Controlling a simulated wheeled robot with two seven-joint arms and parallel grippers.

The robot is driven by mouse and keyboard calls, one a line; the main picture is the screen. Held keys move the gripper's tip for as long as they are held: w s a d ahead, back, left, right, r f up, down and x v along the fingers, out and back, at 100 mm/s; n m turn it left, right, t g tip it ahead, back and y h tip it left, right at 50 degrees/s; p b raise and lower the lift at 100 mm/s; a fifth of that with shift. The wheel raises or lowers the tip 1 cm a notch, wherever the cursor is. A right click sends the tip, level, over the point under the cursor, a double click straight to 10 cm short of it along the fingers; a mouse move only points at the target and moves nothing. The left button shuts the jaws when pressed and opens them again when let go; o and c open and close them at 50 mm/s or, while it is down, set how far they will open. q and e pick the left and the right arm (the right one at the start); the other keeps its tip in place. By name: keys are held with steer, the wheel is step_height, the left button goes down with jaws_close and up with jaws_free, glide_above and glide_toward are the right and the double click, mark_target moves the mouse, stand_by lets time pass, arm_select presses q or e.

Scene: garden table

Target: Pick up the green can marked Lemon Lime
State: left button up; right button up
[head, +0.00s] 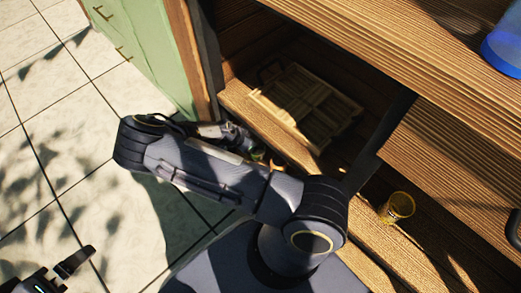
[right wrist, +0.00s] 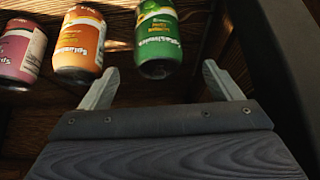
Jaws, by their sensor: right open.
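A green can (right wrist: 158,40) with a yellow band lies or stands at the top middle of the right wrist view; its printing appears upside down and I cannot read it clearly. My right gripper (right wrist: 160,68) is open and empty. Its two pale fingers point toward the green can, one on each side of its near end in the picture, with gaps. I cannot tell its depth from the fingertips. In the head view my right arm hides most of the can area. My left gripper (head: 55,272) is partly cut off at the lower left, over the tiled floor.
An orange can (right wrist: 80,45) and a pink can (right wrist: 20,52) are left of the green one. In the head view a slatted wooden crate (head: 290,118) and a yellow cup (head: 398,207) rest on the lower shelf. A blue container (head: 505,45) stands on the tabletop (head: 400,45).

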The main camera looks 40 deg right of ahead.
mark_target(256, 157)
steer(key=shift+b+x, duration=0.35)
steer(key=shift+x, duration=0.8)
steer(key=b+x, duration=0.3)
steer(key=x, duration=0.2)
steer(key=shift+s+a+f, duration=0.1)
steer(key=shift+a+f, duration=0.05)
steer(key=shift+f, duration=0.1)
steer(key=shift+r, duration=0.1)
steer(key=shift+c, duration=0.2)
steer(key=c, duration=1.2)
steer(key=shift+c, duration=0.3)
steer(key=shift+r, duration=0.1)
